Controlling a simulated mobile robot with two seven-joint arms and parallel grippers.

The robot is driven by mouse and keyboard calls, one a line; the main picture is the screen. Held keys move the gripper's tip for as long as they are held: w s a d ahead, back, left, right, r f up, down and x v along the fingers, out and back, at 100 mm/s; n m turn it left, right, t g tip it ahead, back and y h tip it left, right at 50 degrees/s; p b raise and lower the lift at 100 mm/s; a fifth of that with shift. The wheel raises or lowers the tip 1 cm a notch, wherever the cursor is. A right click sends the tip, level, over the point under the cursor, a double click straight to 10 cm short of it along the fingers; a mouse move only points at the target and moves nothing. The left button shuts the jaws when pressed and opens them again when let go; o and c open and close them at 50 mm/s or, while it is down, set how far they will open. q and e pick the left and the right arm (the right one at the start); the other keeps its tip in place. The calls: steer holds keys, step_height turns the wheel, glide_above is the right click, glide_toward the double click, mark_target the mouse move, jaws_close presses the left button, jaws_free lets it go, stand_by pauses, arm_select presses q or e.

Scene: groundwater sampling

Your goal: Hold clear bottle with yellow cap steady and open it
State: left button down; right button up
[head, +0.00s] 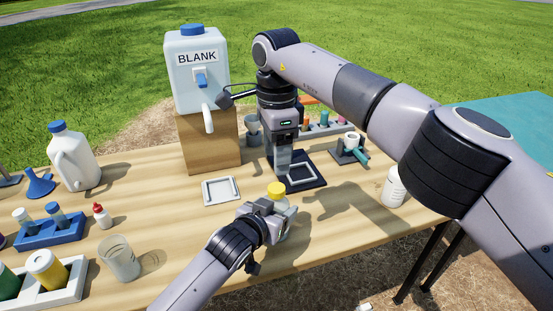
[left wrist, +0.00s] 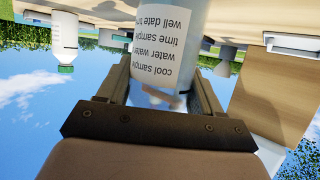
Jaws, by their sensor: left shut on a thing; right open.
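The clear bottle's yellow cap (head: 277,189) shows above my left gripper (head: 273,216) in the head view, and the cap is on the bottle. The left gripper is shut around the bottle body, which stands upright near the table's middle. In the left wrist view the bottle (left wrist: 165,50), with a white printed label, sits between the two fingers; the picture is upside down and the cap is out of view. My right gripper (head: 283,168) points down, open and empty, behind the cap and apart from it. Its fingertips are hard to make out.
A large BLANK container (head: 197,75) stands on a wooden block (head: 210,142) at the back. A white square frame (head: 222,191) lies left of the bottle, and a dark tray (head: 315,182) behind it. A white bottle (head: 394,188) stands right; a clear beaker (head: 119,258) stands front left.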

mark_target(277, 188)
steer(key=m, duration=0.9)
steer(key=shift+m, duration=0.3)
steer(key=m, duration=0.4)
steer(key=shift+m, duration=0.3)
steer(key=m, duration=0.4)
steer(key=shift+m, duration=0.4)
steer(key=m, duration=0.4)
steer(key=shift+m, duration=0.3)
steer(key=m, duration=0.4)
steer(key=shift+m, duration=0.3)
steer(key=m, duration=0.7)
steer(key=shift+m, duration=0.3)
steer(key=shift+f, duration=4.05)
